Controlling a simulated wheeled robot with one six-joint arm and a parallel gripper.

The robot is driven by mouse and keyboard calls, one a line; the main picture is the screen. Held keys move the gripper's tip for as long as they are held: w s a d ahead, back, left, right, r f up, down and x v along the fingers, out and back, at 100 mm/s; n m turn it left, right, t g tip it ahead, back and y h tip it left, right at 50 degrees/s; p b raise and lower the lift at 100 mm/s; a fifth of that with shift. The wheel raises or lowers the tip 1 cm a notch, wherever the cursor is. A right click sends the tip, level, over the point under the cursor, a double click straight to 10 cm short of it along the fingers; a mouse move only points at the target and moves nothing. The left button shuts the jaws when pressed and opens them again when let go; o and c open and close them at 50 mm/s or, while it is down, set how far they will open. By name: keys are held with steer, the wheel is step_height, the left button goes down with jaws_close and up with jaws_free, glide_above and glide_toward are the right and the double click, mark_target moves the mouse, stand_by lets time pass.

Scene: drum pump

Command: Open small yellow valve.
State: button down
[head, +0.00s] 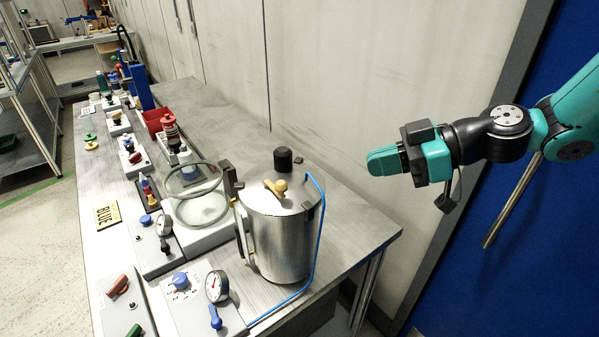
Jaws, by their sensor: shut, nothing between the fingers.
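A steel drum (280,238) stands upright near the right end of the workbench. A small yellow valve (276,187) sits on top of its lid, beside a black cap (283,158). I cannot tell from its handle whether the valve is open or shut. My gripper (381,161) is in the air to the right of the drum, at about the height of the black cap in the picture. It is shut, empty and apart from the valve, its teal fingers pointing left.
A blue hose (319,235) runs down the drum's right side. A glass vessel with a ring (197,200) stands left of it. A pressure gauge (216,286) and control boxes with coloured knobs line the workbench (213,105). A grey wall is behind; the air between gripper and drum looks clear.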

mark_target(286, 186)
steer(key=p+x, duration=0.6)
steer(key=x, duration=0.7)
steer(key=shift+a+p, duration=0.1)
steer(key=shift+p, duration=0.25)
steer(key=shift+a+f, duration=0.3)
steer(key=shift+a, duration=0.05)
steer(key=shift+a, duration=0.1)
steer(key=shift+s+m+t, duration=0.15)
steer(key=shift+m+t, duration=0.25)
steer(key=shift+t, duration=0.1)
